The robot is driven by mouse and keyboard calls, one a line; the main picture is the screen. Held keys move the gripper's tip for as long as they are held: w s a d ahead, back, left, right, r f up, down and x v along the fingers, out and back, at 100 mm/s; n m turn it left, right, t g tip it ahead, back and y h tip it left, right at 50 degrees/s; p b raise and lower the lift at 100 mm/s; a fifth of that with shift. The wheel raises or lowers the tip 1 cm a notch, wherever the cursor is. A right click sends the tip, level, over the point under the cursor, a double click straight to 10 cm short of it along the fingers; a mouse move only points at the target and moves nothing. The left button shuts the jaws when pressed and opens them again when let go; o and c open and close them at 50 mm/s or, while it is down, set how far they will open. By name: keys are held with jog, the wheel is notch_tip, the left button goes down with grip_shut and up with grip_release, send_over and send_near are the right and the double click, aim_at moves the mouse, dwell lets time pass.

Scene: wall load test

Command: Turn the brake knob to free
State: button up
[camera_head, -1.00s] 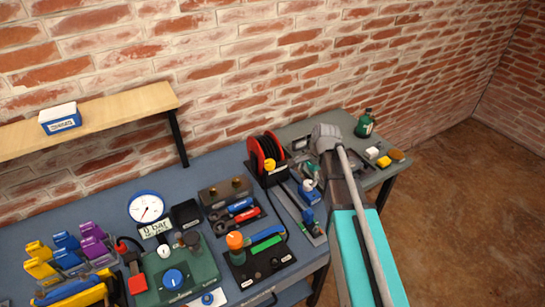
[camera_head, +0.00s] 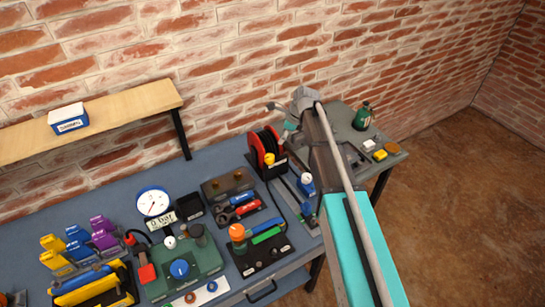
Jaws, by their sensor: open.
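A reel with a red rim and dark winding (camera_head: 264,146) stands at the back of the blue bench, with a yellow knob (camera_head: 269,158) on its front. A green box (camera_head: 185,266) nearer the front carries a blue round knob (camera_head: 180,269). Labels are too small to read, so I cannot tell for sure which is the brake knob. My gripper (camera_head: 281,119) is open and empty, above and slightly right of the reel, apart from both knobs. My arm comes in from the lower right and partly hides the bench's right end.
A round gauge (camera_head: 153,202) stands behind the green box. An orange-topped lever block (camera_head: 262,254), a tool tray (camera_head: 233,196) and coloured clamps (camera_head: 103,233) crowd the bench. A green bottle (camera_head: 362,116) stands far right. A wooden shelf (camera_head: 120,112) projects from the brick wall.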

aim_at(270, 156)
jog(key=shift+f, duration=0.15)
jog(key=b+x, duration=1.2)
jog(key=x, duration=0.1)
jog(key=shift+f+b, duration=0.3)
jog(key=shift+b, duration=0.1)
dwell(0.4)
jog(key=c, duration=1.1)
jog(key=shift+w+n+g, duration=0.1)
jog(key=shift+n+g, duration=0.5)
jog(key=shift+n, duration=0.9)
jog(key=shift+c, duration=0.2)
jog(key=o, duration=1.1)
jog(key=shift+o, duration=0.2)
